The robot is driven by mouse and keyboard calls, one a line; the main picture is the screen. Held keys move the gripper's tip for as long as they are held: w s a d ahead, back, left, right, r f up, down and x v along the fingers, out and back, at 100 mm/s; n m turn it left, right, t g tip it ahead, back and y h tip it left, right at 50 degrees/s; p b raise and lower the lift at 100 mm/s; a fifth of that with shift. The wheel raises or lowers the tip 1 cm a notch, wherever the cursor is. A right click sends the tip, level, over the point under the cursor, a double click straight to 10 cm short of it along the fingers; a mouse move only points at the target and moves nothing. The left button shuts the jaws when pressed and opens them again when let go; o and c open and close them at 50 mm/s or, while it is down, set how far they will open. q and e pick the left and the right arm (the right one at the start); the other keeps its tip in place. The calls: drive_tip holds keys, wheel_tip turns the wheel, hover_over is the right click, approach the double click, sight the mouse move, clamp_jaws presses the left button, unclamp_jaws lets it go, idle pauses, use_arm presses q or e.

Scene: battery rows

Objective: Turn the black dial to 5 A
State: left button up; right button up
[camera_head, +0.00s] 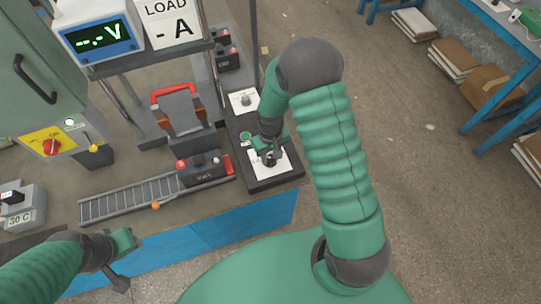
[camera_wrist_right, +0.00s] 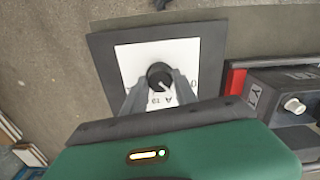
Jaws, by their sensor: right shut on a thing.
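The black dial (camera_wrist_right: 159,75) sits on a white scale plate (camera_wrist_right: 130,54) with printed marks, on a dark box (camera_head: 262,183). In the right wrist view my right gripper (camera_wrist_right: 160,84) has its two fingers around the dial, shut on it. A white pointer mark shows on the dial, toward its lower right in that view. The scale is partly hidden by the fingers, so I cannot read the setting. In the head view the right gripper (camera_head: 270,154) reaches down onto the dial. My left gripper (camera_head: 124,262) is at the lower left, away from the dial.
A battery (camera_head: 204,168) with red and white terminals stands left of the dial box, at the end of a roller track (camera_head: 130,198). A second dial plate (camera_head: 244,101) lies farther back. Displays show "--.-V" (camera_head: 100,38) and "LOAD - A" (camera_head: 172,22). A blue strip (camera_head: 225,228) lies in front.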

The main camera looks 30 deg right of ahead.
drive_tip(key=shift+d+f, duration=0.1)
clamp_jaws()
drive_tip(key=shift+a+r+m+p, duration=0.2)
drive_tip(key=shift+m+p, duration=0.25)
drive_tip(key=shift+m, duration=0.95)
drive_tip(key=shift+f+m, duration=0.2)
drive_tip(key=shift+m, duration=0.3)
drive_tip(key=shift+d, duration=0.1)
drive_tip(key=o, duration=1)
unclamp_jaws()
